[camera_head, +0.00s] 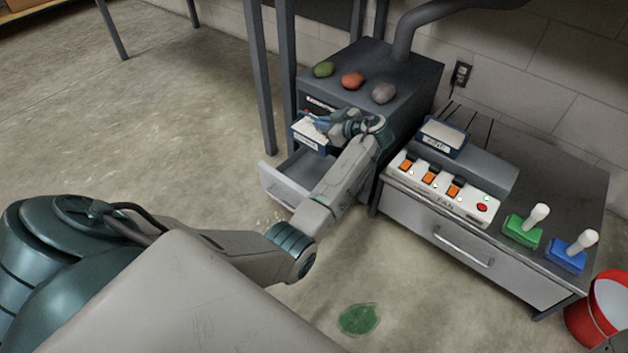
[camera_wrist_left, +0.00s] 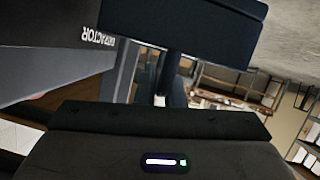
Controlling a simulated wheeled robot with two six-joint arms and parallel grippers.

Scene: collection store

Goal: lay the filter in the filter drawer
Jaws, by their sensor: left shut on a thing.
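The filter (camera_head: 309,137) is a small block with a pale top and dark blue sides. My left gripper (camera_head: 326,123) is shut on it at its right side, in front of the extractor cabinet. The filter drawer (camera_head: 285,184) is a grey drawer pulled out of the cabinet's lower front. The filter is held above the drawer, apart from it as far as I can tell. My left forearm hides the drawer's right part. In the left wrist view the filter (camera_wrist_left: 185,30) is a dark blue slab across the top. My right gripper is not in view.
The cabinet (camera_head: 425,78) carries green, red and grey lumps on top. To the right, a bench (camera_head: 560,190) bears a switch strip (camera_head: 440,187), a second blue-sided block (camera_head: 443,139), and green and blue levers. A red bucket (camera_head: 590,320) stands far right. Floor left is clear.

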